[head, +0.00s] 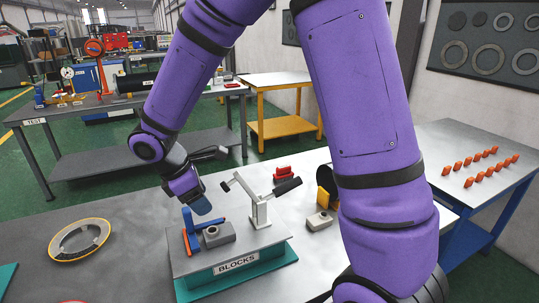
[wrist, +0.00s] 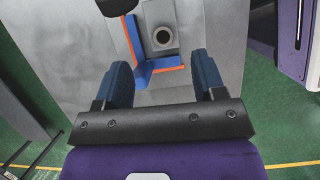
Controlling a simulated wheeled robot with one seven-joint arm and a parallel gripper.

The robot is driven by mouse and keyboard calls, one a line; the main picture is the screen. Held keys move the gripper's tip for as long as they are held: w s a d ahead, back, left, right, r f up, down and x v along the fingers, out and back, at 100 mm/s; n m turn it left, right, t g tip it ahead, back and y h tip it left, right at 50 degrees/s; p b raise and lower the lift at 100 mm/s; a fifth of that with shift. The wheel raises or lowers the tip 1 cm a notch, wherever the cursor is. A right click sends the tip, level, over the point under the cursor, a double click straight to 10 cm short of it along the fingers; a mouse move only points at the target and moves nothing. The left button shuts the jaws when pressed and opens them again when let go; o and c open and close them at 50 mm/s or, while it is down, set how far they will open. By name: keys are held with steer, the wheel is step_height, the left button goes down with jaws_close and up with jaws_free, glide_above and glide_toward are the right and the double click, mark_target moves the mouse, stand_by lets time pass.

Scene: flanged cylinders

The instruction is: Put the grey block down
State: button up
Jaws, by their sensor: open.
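The grey block (head: 222,237), with a round dark hole in its top, sits on the platform marked BLOCKS (head: 272,232). In the wrist view the block (wrist: 150,17) lies beside the blue and orange corner stop (wrist: 130,40), which runs along two of its sides. The stop (head: 190,238) also shows in the head view. My gripper (head: 199,203) is above and behind the block in the head view. In the wrist view the gripper (wrist: 162,76) has its two blue fingers wide apart with nothing between them, and the block is beyond the fingertips.
A toggle clamp (head: 260,210) with a black-gripped handle stands on the platform, right of the block. A ring-shaped gauge (head: 80,240) lies on the bench at left. A small grey part (head: 319,221) and a red part (head: 284,173) lie at right. The bench between ring and platform is clear.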

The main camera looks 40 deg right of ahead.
steer(key=s+d+r+m+t+y, duration=0.2)
steer(key=s+d+r+m+t, duration=0.1)
steer(key=s+d+r+m, duration=0.2)
steer(key=s+d+r+m+t+y, duration=0.2)
steer(key=s+d+r+m, duration=0.4)
steer(key=s+r+m, duration=0.4)
steer(key=s+r+t, duration=0.1)
steer(key=s+r, duration=0.3)
steer(key=s, duration=0.1)
steer(key=shift+s+r, duration=0.3)
steer(key=shift+s, duration=0.05)
jaws_close()
stand_by(1.3)
